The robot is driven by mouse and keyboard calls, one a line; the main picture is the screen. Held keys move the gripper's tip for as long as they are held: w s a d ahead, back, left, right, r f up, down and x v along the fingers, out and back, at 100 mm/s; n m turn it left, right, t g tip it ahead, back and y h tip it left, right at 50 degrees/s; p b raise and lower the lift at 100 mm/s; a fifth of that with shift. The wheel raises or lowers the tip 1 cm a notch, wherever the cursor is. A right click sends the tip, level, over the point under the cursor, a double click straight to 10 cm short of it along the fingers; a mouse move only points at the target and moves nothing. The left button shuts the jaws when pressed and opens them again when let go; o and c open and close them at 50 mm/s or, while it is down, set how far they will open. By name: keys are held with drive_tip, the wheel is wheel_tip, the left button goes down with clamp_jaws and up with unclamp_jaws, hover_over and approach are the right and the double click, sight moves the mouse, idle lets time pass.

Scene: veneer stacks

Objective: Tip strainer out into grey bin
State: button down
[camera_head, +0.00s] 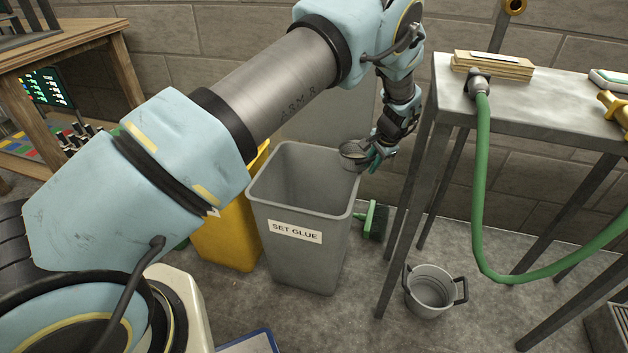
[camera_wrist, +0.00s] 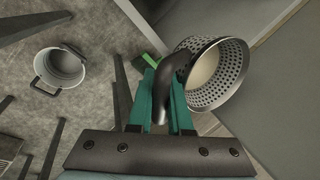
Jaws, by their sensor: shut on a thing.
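The strainer is a small perforated metal cup with a dark curved handle. In the wrist view the strainer (camera_wrist: 238,75) is at the right, tilted, with pale content visible inside. My gripper (camera_wrist: 163,95) has green fingers shut on its handle. In the head view the strainer (camera_head: 354,155) is at the right rim of the grey bin, and my gripper (camera_head: 374,156) is just right of it. The grey bin (camera_head: 300,247) stands upright on the floor, labelled "SET GLUE". Its visible inside looks empty, but its bottom is hidden. I cannot tell whether the strainer touches the rim.
A yellow bin (camera_head: 228,238) stands left of the grey bin. A metal table (camera_head: 452,101) at the right holds veneer strips (camera_head: 493,66) and a green hose (camera_head: 481,180). A metal pot (camera_head: 430,290) and a green brush (camera_head: 374,220) are on the floor. A wooden bench (camera_head: 75,45) is at the left.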

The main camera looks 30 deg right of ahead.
sight(361, 164)
drive_tip(key=shift+a+r+t+h+p, duration=0.4)
drive_tip(key=shift+a+r+h, duration=0.35)
drive_tip(key=shift+a+h, duration=0.25)
drive_tip(key=shift+a+f+n+h+b, duration=0.4)
drive_tip(key=shift+a+f+h+b, duration=0.1)
drive_tip(key=shift+a+h+b, duration=0.35)
drive_tip(key=shift+a+f+h+b, duration=0.2)
drive_tip(key=shift+a+h+b, duration=0.3)
drive_tip(key=shift+a, duration=0.2)
drive_tip(key=shift+t, duration=0.3)
drive_tip(key=shift+a+f+n+h+b, duration=0.25)
drive_tip(key=shift+a+h+b, duration=0.3)
drive_tip(key=shift+b, duration=0.2)
drive_tip(key=shift+a+f+n+h+b, duration=0.2)
drive_tip(key=shift+a+h+b, duration=0.3)
drive_tip(key=shift+b, duration=0.25)
